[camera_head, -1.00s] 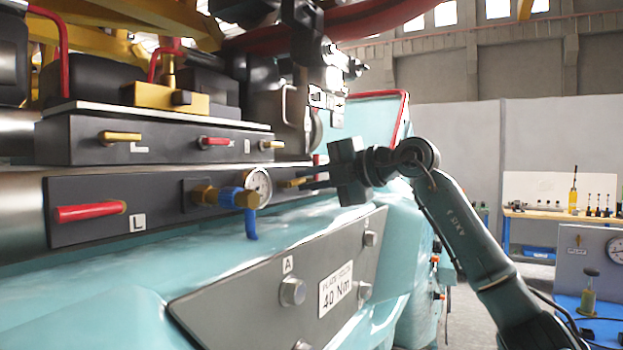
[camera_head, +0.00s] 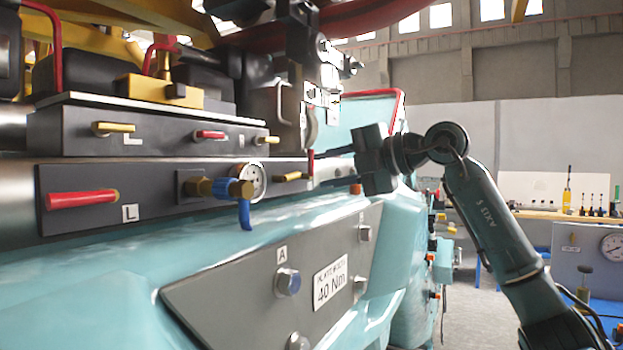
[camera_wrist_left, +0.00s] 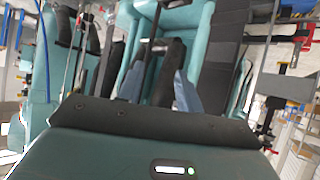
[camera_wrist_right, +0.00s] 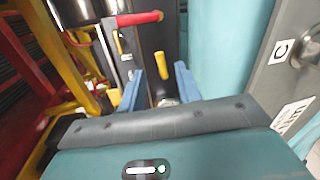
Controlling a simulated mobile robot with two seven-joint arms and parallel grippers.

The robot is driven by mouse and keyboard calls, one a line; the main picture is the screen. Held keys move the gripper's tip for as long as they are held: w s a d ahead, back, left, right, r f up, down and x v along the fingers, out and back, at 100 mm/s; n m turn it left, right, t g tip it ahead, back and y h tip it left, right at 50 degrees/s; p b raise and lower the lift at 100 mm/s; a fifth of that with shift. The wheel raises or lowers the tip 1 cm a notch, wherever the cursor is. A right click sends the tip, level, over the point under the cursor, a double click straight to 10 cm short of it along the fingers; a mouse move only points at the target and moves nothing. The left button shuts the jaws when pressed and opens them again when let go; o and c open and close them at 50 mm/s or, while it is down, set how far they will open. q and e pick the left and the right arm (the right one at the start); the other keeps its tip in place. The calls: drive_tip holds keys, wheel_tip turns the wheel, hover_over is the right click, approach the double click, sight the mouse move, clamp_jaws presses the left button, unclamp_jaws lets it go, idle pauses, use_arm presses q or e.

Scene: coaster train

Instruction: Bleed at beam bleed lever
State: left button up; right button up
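The lower dark beam panel (camera_head: 150,215) carries a red lever (camera_head: 82,199) marked L, a round gauge (camera_head: 252,181), a blue-handled valve (camera_head: 244,212) and a gold lever (camera_head: 289,177) at its right end. I cannot read which lever is the bleed lever. My right gripper (camera_head: 322,170) is open and empty, just right of the gold lever. In the right wrist view the gold lever (camera_wrist_right: 161,66) lies ahead of the open fingers (camera_wrist_right: 159,88), apart from them. My left gripper (camera_wrist_left: 160,90) is open in its own wrist view and absent from the head view.
An upper panel (camera_head: 75,133) holds gold and red handles. A vertical red handle (camera_head: 310,163) stands close to my right fingers and shows in the right wrist view (camera_wrist_right: 140,18). Below is a grey 40 Nm plate (camera_head: 225,300) with bolts. A workbench (camera_head: 545,213) stands at right.

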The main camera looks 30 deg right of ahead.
use_arm(q)
drive_tip(key=shift+d+b, duration=0.4)
drive_tip(key=shift+b, duration=0.1)
use_arm(e)
drive_tip(key=v, duration=0.8)
drive_tip(key=shift+w, duration=0.1)
